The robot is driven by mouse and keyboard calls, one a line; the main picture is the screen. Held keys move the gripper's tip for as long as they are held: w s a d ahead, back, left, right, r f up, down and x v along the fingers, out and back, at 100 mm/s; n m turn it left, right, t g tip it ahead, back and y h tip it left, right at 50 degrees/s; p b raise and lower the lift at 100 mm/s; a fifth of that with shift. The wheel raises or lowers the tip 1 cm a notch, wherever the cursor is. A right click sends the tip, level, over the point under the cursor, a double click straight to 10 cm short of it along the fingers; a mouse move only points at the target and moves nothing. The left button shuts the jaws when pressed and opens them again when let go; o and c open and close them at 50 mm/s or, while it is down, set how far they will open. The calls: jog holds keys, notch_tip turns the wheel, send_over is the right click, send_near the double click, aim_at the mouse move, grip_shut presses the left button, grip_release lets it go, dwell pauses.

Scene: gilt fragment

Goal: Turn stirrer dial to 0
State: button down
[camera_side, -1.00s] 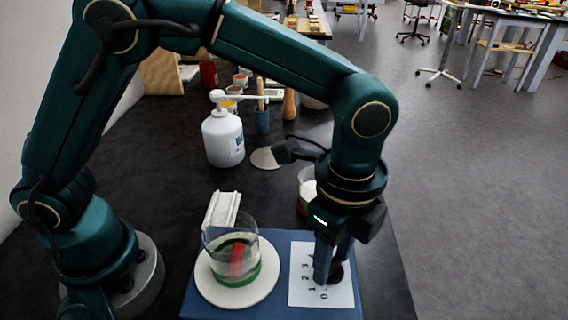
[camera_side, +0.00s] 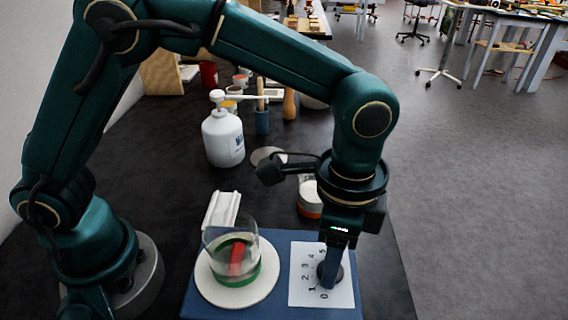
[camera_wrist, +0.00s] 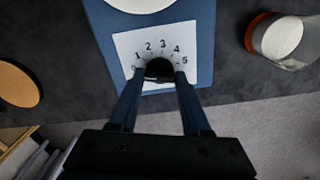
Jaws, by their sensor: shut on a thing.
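The stirrer (camera_side: 205,295) is a blue box with a round white plate (camera_side: 262,291) and a white dial card numbered 0 to 5 (camera_side: 309,297). The black dial knob (camera_side: 341,273) sits on this card, partly hidden by my fingers in the side view. In the wrist view the dial knob (camera_wrist: 159,67) lies between my fingertips, below the printed numbers. My gripper (camera_side: 332,279) points down and is shut on the knob; its two fingers (camera_wrist: 158,79) flank it. Where the knob's pointer stands is hidden. A glass beaker (camera_side: 232,250) with green liquid and a red bar stands on the plate.
A white bottle (camera_side: 222,138) stands behind the stirrer, and a small container with an orange band (camera_side: 309,205) is behind the dial. A white slotted block (camera_side: 222,210) lies by the beaker. The bench's right edge is close to the stirrer.

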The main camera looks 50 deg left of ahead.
jog(key=shift+c, duration=1.8)
grip_release()
jog(key=shift+r, duration=2.6)
